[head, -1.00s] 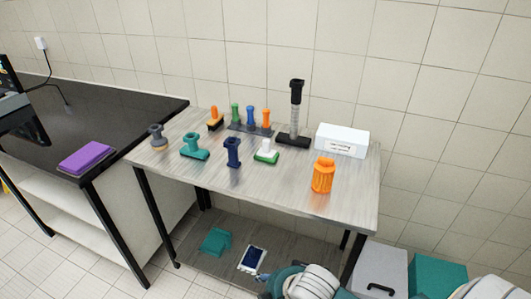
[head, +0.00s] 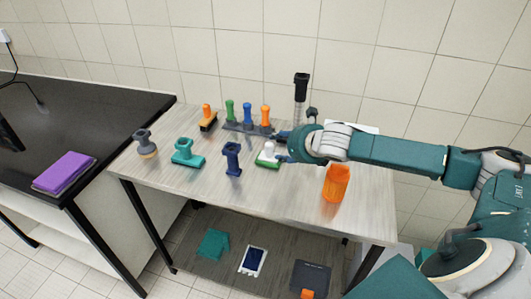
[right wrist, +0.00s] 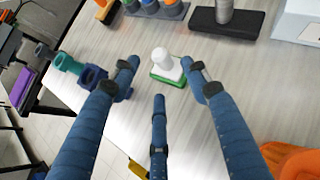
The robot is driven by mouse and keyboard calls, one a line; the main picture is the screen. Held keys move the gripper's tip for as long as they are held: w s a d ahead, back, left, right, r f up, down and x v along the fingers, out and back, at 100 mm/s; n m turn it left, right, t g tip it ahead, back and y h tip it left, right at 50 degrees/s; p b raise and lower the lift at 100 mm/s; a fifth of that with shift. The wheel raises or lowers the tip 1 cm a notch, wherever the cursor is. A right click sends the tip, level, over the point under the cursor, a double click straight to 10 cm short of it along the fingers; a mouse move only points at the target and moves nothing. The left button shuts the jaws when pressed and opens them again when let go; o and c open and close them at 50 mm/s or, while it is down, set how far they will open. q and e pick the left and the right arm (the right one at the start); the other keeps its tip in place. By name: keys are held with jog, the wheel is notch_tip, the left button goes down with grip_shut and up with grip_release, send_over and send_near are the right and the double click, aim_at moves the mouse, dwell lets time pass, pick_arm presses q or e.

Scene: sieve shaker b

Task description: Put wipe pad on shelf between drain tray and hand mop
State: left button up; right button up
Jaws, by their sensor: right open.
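The likely wipe pad (head: 268,156), a white knob handle on a green-edged base, stands upright on the upper table. It also shows in the right wrist view (right wrist: 168,67). My right gripper (head: 283,146) is open above and beside it; in the right wrist view its three fingers (right wrist: 161,78) are spread around its near side, with nothing held. On the lower shelf (head: 200,267) lie a teal piece (head: 213,244), a white-framed blue piece (head: 252,261) and a dark box with orange (head: 312,276). I cannot tell which are the drain tray and hand mop. My left gripper is out of view.
Close to the pad stand a navy stamp-like tool (head: 233,158), a teal one (head: 187,153) and a rack of coloured handles (head: 247,125). An orange container (head: 336,183) stands to the right under my arm. A purple block (head: 65,171) lies on the black counter (head: 110,115).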

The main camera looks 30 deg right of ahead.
aim_at(271, 145)
jog(key=p+x, duration=0.1)
jog(key=x, duration=0.4)
jog(key=shift+w+p, duration=0.3)
jog(key=shift+p, duration=0.1)
jog(key=shift+w+f, duration=0.3)
jog(key=shift+x, duration=1)
jog(key=shift+s, duration=0.1)
grip_shut()
